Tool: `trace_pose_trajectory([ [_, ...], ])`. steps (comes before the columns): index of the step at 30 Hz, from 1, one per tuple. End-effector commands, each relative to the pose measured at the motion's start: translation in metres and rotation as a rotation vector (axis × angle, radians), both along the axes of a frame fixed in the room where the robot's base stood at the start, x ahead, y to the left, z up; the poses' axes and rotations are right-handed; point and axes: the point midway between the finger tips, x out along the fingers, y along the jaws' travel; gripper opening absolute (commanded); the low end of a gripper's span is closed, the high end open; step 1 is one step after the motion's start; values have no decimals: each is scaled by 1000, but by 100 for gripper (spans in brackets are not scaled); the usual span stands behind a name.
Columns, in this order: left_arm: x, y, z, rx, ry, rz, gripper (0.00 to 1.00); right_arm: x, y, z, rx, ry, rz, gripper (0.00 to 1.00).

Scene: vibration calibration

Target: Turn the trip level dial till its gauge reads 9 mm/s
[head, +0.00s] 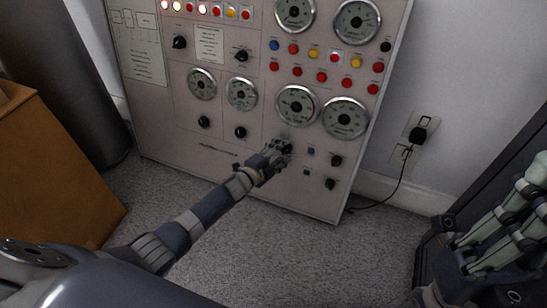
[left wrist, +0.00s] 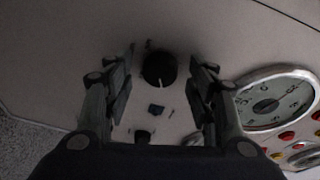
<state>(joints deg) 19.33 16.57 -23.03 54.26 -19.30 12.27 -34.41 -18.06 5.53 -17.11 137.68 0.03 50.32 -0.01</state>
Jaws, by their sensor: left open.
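A black dial (left wrist: 159,69) with a pale pointer line sits on the panel between the fingers of my left gripper (left wrist: 160,80). The fingers are spread, one on each side, with visible gaps to the dial. In the head view my left gripper (head: 281,147) is at the panel's lower middle and largely hides this dial. A round gauge (head: 297,105) with a red-marked edge is just above it. A gauge (left wrist: 275,100) also shows at the right in the left wrist view; its numbers are too small to read surely. My right gripper (head: 500,230) is at the lower right, away from the panel.
The panel (head: 180,145) carries other gauges, black knobs (head: 336,160), and rows of coloured buttons (head: 322,76). A wall outlet (head: 421,133) with a black plug and cord is to the right. A wooden box (head: 50,170) stands at the left. Carpet is clear in front.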

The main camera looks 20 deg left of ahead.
Motion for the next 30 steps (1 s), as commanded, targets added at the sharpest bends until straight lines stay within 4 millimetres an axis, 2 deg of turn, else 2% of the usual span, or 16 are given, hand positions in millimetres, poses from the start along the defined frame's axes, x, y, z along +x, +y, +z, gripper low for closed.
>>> trace_pose_trajectory([
  [8, -23, 7, 4, 1, 0, -1, 51, 0, 0, 1, 0, -4, 1, 0],
  [24, -96, 30, 20, 1, 3, 0, 51, 0, 0, 1, 1, -5, 1, 0],
  [30, -109, 34, 24, 2, 2, 1, 51, 0, 0, 1, 1, -5, 1, 0],
])
